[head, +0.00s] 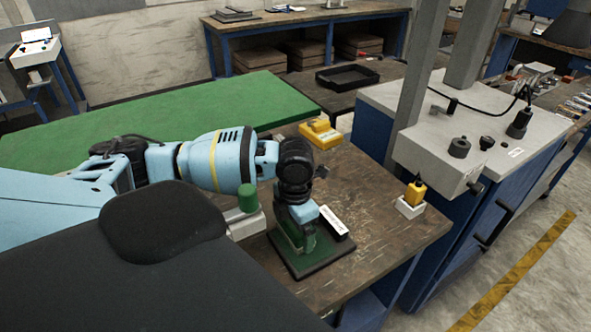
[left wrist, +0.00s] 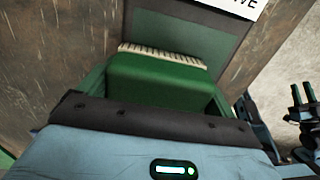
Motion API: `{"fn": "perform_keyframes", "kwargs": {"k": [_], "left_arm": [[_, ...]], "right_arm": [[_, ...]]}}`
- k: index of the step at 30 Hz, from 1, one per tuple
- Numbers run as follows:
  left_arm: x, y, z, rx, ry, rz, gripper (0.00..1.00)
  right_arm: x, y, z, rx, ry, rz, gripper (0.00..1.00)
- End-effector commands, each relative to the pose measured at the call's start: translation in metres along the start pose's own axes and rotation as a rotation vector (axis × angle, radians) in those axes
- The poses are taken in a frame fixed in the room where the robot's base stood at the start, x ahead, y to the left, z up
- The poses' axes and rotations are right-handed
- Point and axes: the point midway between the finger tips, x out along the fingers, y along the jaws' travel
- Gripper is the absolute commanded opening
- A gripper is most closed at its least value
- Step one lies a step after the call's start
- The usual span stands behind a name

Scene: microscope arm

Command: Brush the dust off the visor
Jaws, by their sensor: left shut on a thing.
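My left gripper (head: 303,238) points down over a dark green square mat (head: 318,264) on the brown table. It is shut on a green brush (left wrist: 155,78), a block with a row of pale bristles (left wrist: 160,52) along its far edge. The bristles lie over a grey-green surface in the left wrist view; I cannot tell whether they touch it. A black piece with a white label (head: 333,219) lies beside the gripper on the right. I cannot pick out the visor or any dust for sure.
A green knob on a pale base (head: 248,199) stands close to the left of the gripper. A yellow device (head: 321,134) sits behind, and a yellow item in a white holder (head: 409,208) stands at the table's right corner. The table's front right is clear.

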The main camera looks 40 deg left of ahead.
Motion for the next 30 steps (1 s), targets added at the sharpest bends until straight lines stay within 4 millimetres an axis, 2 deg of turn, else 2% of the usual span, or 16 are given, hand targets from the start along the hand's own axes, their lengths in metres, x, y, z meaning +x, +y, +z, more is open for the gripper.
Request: {"fn": "perform_keyframes", "kwargs": {"k": [19, 30], "left_arm": [[0.004, -0.002, 0.000, 0.000, -0.001, 0.000, 0.73], [0.002, -0.019, 0.000, 0.001, -0.003, 0.000, 0.73]], "right_arm": [[0.000, 0.002, 0.002, -0.009, -0.004, 0.000, 0.36], [-0.002, 0.004, -0.012, -0.014, 0.022, 0.003, 0.36]]}}
